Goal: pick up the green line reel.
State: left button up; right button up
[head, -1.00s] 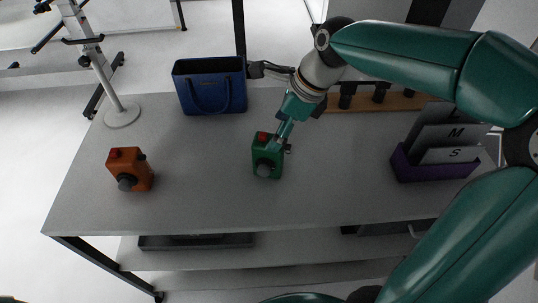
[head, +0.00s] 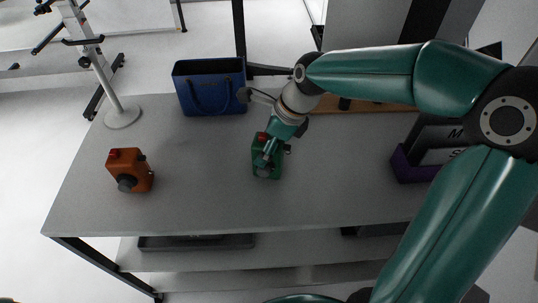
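The green line reel (head: 268,172) stands on the grey table, near its middle. It is a green box with a red part on top and a dark round knob at the front. My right gripper (head: 265,160) is right over the reel and covers part of its top and front. Its fingers are small and overlap the reel, so I cannot tell whether they are open or closed on it. The reel looks to be resting on the table. My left gripper is not in the head view.
An orange reel (head: 130,171) stands at the left of the table (head: 200,205). A blue bag (head: 209,88) is at the back. A purple holder with lettered cards (head: 413,170) is at the right, partly behind my arm. The table's front middle is clear.

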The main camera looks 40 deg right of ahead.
jog(key=shift+s+f, duration=0.1)
jog(key=shift+s, duration=0.1)
jog(key=c, duration=0.9)
